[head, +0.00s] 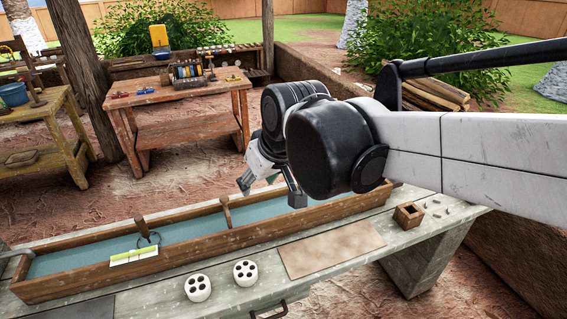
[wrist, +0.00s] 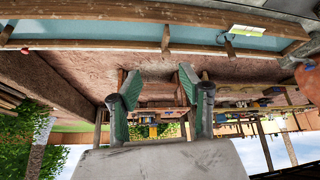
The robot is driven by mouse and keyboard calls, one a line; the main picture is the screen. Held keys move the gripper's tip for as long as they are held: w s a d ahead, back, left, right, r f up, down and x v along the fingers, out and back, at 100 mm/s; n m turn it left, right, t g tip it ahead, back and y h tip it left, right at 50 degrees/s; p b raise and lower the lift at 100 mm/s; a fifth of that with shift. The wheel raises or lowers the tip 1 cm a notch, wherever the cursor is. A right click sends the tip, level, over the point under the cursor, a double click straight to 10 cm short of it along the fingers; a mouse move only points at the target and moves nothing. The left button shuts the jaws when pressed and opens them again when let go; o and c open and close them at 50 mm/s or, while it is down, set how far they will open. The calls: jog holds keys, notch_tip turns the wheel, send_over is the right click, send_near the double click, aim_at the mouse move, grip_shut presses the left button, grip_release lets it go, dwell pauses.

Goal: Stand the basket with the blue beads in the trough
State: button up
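The long wooden trough (head: 190,252) holds blue-grey water and is split by upright dividers; it also crosses the top of the wrist view (wrist: 100,48). A dark wire hoop (head: 149,239) shows at its left part, behind a pale green and white card (head: 134,256) on the front wall. I cannot make out a basket with blue beads in either view. My gripper (head: 271,190) is above the right part of the trough, with its fingers apart. In the wrist view my gripper (wrist: 159,90) is open, with nothing seen between its green pads.
Two white holed cylinders (head: 198,288), a tan mat (head: 332,248) and a small wooden box (head: 408,215) are on the front bench. A wooden table (head: 178,104) with coloured items stands behind. A yellowish table (head: 40,145) at left bears a blue bucket (head: 14,95).

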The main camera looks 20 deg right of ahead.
jog(key=s+d+f+m+t+h, duration=0.1)
jog(key=s+d+f+m, duration=0.2)
jog(key=s+d, duration=0.6)
jog(key=s, duration=0.2)
jog(key=shift+s+m+h, duration=0.35)
jog(key=shift+m+h, duration=0.05)
jog(key=shift+d+f, duration=0.1)
jog(key=shift+f, duration=0.1)
notch_tip(320, 180, down, 4)
jog(key=b, duration=0.4)
jog(key=shift+f+b, duration=0.2)
jog(key=shift+b, duration=0.1)
